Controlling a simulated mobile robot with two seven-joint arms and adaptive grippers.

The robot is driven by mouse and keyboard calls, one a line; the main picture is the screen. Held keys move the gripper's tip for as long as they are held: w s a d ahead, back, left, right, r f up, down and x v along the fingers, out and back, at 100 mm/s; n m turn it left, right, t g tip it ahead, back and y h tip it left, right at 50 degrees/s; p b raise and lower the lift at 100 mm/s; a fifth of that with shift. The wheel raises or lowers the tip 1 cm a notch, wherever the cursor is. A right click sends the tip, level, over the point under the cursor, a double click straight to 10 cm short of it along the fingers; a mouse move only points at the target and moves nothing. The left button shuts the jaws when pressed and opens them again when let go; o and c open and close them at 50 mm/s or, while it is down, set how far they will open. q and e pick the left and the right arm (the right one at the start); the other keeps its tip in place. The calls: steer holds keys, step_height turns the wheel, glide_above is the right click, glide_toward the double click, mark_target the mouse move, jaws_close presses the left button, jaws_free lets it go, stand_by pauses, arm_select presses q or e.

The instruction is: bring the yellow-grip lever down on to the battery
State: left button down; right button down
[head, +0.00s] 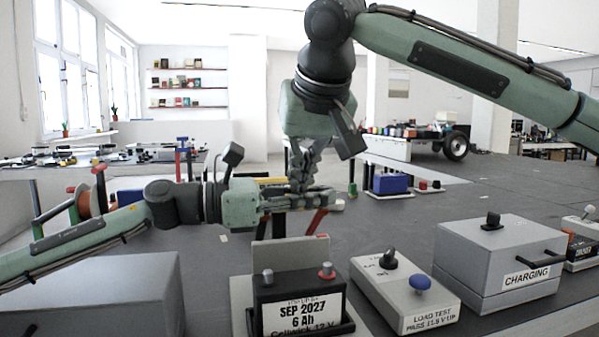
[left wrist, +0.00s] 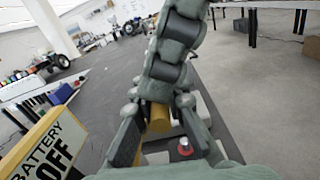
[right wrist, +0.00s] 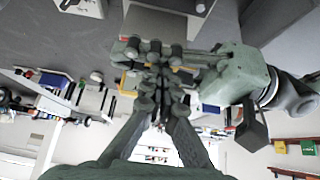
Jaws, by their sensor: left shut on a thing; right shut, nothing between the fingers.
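The battery (head: 297,306) is a dark block with a white label reading SEP 2027 6 Ah, standing in a grey holder at the front middle. In the head view my left gripper (head: 300,199) is above and behind the battery, hiding most of the lever. My right gripper (head: 298,182) points down, shut and empty, close against the left fingers.
A LOAD TEST box (head: 405,295) with a blue button and a grey CHARGING box (head: 500,262) stand right of the battery. A grey case (head: 95,295) is at the front left. A yellow BATTERY OFF sign (left wrist: 45,145) stands near my left gripper.

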arm_select(q)
steer(key=shift+w+a+r, duration=0.2)
steer(key=shift+r, duration=0.15)
arm_select(e)
steer(key=shift+s+f, duration=0.45)
steer(key=shift+f, duration=0.25)
arm_select(q)
steer(key=c, duration=1.5)
jaws_free()
steer(key=shift+d+r, duration=0.1)
steer(key=shift+c, duration=0.2)
arm_select(e)
steer(key=shift+d+f, duration=0.1)
arm_select(q)
steer(key=shift+s, duration=0.1)
arm_select(e)
steer(key=shift+w, duration=0.1)
